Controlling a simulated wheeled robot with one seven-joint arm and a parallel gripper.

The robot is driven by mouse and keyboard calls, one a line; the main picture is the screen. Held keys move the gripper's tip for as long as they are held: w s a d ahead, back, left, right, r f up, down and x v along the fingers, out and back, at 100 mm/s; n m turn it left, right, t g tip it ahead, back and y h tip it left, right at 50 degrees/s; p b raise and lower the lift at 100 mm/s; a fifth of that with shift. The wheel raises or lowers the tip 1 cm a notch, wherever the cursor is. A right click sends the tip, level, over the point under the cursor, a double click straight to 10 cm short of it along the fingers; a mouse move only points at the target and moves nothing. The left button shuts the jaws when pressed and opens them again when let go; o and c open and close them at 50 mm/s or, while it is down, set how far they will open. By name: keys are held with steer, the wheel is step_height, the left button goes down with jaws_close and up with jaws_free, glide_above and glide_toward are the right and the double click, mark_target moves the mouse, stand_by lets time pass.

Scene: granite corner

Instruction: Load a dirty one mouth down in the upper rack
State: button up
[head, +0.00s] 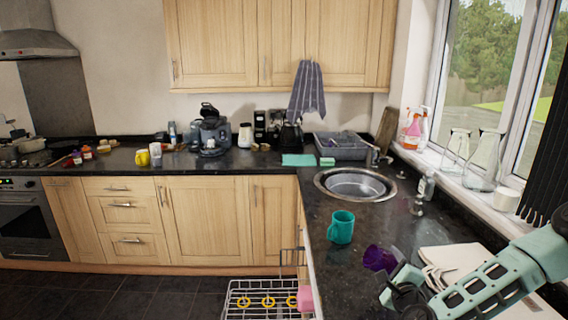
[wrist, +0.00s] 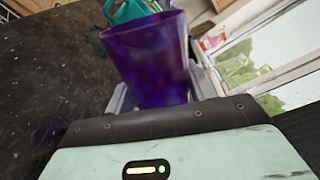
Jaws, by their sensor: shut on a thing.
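My gripper (head: 396,274) is shut on a purple cup (head: 377,258) above the right-hand counter. The cup is tilted, its wider end pointing away from my gripper. In the wrist view the cup (wrist: 148,58) sits between the fingers, which it partly hides. I cannot tell whether it is dirty. A teal mug (head: 341,228) stands upright on the counter, left of the cup; part of it shows behind the cup in the wrist view (wrist: 126,11). A white wire rack (head: 262,312) is out below the counter edge, holding yellow rings and a pink thing (head: 305,298).
The sink (head: 355,185) lies behind the mug, with a grey dish drainer (head: 342,147) beyond it. White folded-looking items (head: 450,262) lie right of the cup. Glass flasks (head: 483,165) stand on the windowsill. The counter is clear left of the cup, in front of the mug.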

steer(key=n, duration=0.1)
steer(key=n+p, duration=0.1)
steer(key=n, duration=0.1)
steer(key=shift+a+r, duration=0.15)
steer(key=shift+r, duration=0.05)
steer(key=n, duration=0.2)
steer(key=shift+n, duration=0.3)
steer(key=n, duration=0.5)
steer(key=shift+f+n, duration=0.15)
steer(key=shift+n, duration=0.55)
steer(key=shift+f, duration=0.1)
steer(key=shift+d, duration=0.2)
